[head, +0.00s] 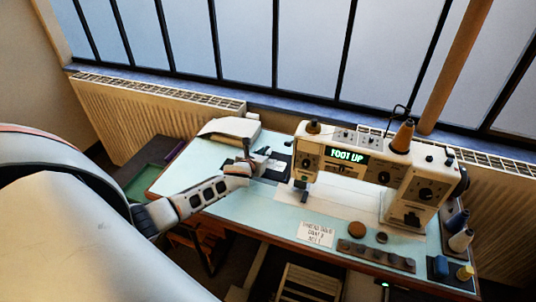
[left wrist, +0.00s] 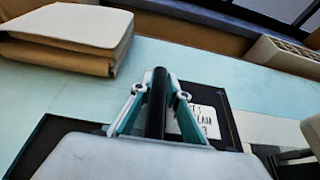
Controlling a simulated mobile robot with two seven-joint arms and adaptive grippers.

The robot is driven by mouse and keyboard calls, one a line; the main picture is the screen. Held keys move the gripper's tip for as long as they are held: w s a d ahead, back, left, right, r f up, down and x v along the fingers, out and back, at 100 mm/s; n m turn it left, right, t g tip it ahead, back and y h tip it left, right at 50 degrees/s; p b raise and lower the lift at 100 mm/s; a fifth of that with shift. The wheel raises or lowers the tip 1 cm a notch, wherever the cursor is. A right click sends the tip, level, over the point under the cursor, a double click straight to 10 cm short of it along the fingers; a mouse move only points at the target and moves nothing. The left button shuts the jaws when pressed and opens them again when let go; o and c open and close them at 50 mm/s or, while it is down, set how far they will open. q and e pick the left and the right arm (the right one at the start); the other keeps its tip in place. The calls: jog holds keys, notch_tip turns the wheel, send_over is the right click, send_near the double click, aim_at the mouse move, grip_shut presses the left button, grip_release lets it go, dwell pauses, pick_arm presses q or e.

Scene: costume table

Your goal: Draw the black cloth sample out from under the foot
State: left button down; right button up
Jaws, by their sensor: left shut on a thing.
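The black cloth sample (head: 268,178) lies flat on the table to the left of the sewing machine (head: 380,170), with a white written card (head: 277,164) on it. In the left wrist view the cloth (left wrist: 38,140) spreads below my gripper, and the card (left wrist: 205,122) lies beside the fingers. My left gripper (left wrist: 157,105) is shut on a raised black part of the cloth; it also shows in the head view (head: 256,163). The machine's display (head: 347,156) reads FOOT UP. The foot area (head: 303,194) is small and dark; I cannot tell whether the cloth is still beneath it.
A folded cream and brown stack (head: 230,129) lies at the back left of the table. A note card (head: 316,233), round brown items (head: 357,229) and a dark strip (head: 375,255) lie in front of the machine. Thread spools (head: 461,240) stand at the right. The front left of the table is clear.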

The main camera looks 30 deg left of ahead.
pick_arm(q)
jog(key=shift+s+a, duration=0.1)
jog(key=shift+a, duration=0.3)
jog(key=c, duration=1.9)
grip_release()
jog(key=v, duration=1.2)
jog(key=shift+d, duration=0.15)
